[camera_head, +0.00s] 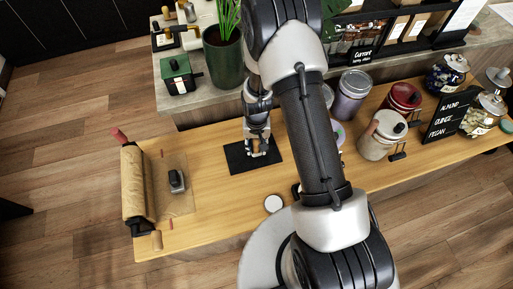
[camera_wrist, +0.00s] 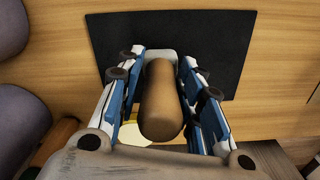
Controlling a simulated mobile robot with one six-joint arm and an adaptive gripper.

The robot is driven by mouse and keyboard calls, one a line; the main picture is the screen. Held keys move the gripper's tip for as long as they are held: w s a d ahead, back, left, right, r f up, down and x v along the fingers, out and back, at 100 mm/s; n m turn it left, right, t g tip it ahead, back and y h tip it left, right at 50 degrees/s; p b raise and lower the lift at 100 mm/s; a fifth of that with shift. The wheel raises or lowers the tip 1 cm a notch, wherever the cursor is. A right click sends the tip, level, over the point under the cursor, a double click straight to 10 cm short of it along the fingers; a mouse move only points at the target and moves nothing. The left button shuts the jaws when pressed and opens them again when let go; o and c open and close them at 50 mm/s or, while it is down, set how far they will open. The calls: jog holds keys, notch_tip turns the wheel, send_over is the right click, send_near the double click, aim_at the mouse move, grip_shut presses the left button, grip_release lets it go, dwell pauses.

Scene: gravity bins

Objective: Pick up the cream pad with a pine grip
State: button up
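A brown, rounded pine grip (camera_wrist: 162,105) stands between the two fingers of my gripper (camera_wrist: 164,62) in the wrist view. At its far end is a pale, rounded piece (camera_wrist: 162,55), which looks like the edge of the cream pad, over a black mat (camera_wrist: 215,35). The fingers lie along both sides of the grip. Whether they press on it is unclear. In the head view my gripper (camera_head: 258,151) points down over the black mat (camera_head: 238,160), and the pad is mostly hidden there.
Left on the wooden counter are a brown paper roll (camera_head: 134,182) and a dark-gripped block (camera_head: 177,181). A white disc (camera_head: 273,203) lies near the front edge. Jars, including a purple one (camera_head: 350,95) and a cream one (camera_head: 380,135), stand right. A potted plant (camera_head: 224,55) stands behind.

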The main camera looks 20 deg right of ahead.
grip_shut()
jog(key=shift+r, duration=0.15)
dwell(0.4)
notch_tip(320, 180, up, 20)
jog(key=p, duration=0.4)
jog(key=shift+p, duration=0.3)
jog(key=shift+c, duration=1)
grip_release()
grip_shut()
